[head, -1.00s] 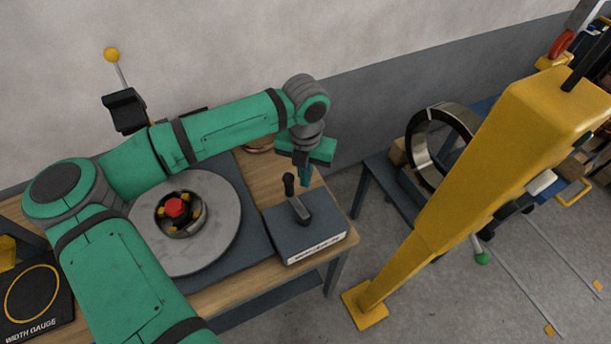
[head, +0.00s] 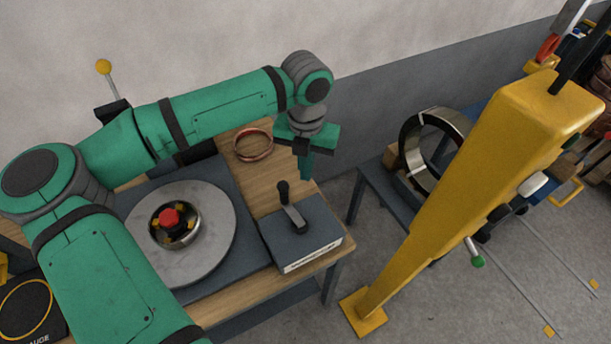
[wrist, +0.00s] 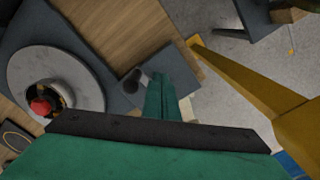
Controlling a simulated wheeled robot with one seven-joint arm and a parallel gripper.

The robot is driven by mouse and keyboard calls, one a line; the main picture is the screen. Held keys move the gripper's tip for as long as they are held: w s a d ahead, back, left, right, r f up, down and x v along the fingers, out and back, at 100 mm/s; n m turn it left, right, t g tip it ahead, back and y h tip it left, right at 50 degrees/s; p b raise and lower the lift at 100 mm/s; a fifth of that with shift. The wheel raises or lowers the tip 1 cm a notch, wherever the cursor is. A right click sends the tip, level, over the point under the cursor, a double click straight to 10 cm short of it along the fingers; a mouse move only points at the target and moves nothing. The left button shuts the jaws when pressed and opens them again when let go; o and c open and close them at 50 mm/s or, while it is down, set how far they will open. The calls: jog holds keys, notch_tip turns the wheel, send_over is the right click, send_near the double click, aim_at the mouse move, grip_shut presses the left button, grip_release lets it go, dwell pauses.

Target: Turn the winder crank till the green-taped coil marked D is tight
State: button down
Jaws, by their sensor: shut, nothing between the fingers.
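The crank (head: 292,207) is a dark lever with an upright black knob, on top of a grey box (head: 300,236) with a white label strip. My gripper (head: 304,175) is shut and empty, behind and to the right of the knob, apart from it in the head view. In the wrist view my green fingers (wrist: 163,98) point down over the box, with the crank knob (wrist: 131,78) to their left. A round grey turntable (head: 215,240) with a red-topped hub stands left of the box. A reddish ring-shaped coil (head: 253,146) lies on the bench; I see no green tape or letter D.
A yellow post (head: 490,180) rises at the right. A large dark ring (head: 412,135) stands on a low blue table behind it. A yellow-ball lever (head: 104,67) is behind my arm. A width gauge (head: 30,312) sits at the lower left. Floor is open between bench and post.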

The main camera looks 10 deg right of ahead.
jog(key=shift+w+r, duration=0.1)
jog(key=shift+r, duration=2.3)
